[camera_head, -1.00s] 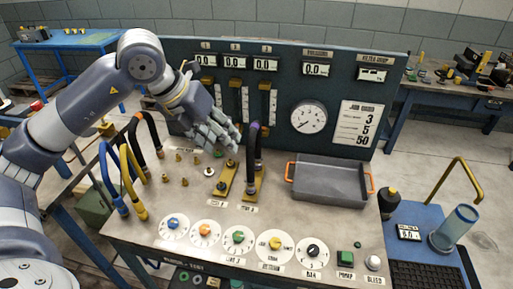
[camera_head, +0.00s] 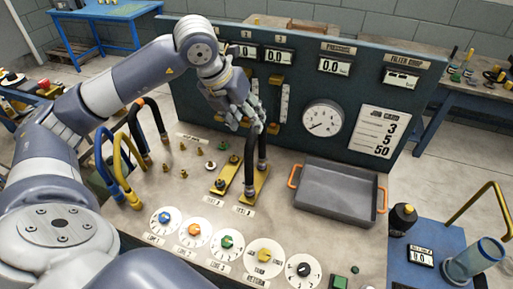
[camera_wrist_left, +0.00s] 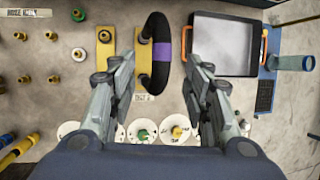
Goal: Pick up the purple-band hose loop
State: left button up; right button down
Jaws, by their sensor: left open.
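The purple-band hose loop (camera_head: 250,163) is a black arch standing on a yellow plate on the bench. Its top is hidden behind my left gripper in the head view. In the left wrist view the loop (camera_wrist_left: 157,72) shows from above, with its purple band (camera_wrist_left: 162,52) around the middle. My left gripper (camera_head: 252,122) is open and empty at the top of the loop. In the wrist view its fingers (camera_wrist_left: 158,80) lie on either side of the loop, with visible gaps. I cannot tell how far above it they are. My right gripper is not in view.
A grey tray (camera_head: 335,208) with orange handles sits to the right. Blue (camera_head: 100,165), yellow (camera_head: 119,165) and orange-banded (camera_head: 137,118) hoses stand at the left. A gauge panel (camera_head: 290,135) rises behind. Several dials line the front, and a second yellow plate (camera_head: 217,183) lies beside the loop.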

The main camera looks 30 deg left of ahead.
aim_at(252, 130)
pick_arm(q)
jog(key=shift+w+d+f, duration=0.1)
jog(key=shift+w+f, duration=0.05)
jog(key=shift+f, duration=0.2)
jog(key=shift+w+f, duration=0.2)
jog(key=shift+f, duration=0.05)
jog(key=p+x, duration=0.2)
jog(key=x, duration=0.2)
jog(key=shift+d+f, duration=0.1)
jog(key=shift+f, duration=0.35)
jog(key=shift+w, duration=0.15)
grip_shut()
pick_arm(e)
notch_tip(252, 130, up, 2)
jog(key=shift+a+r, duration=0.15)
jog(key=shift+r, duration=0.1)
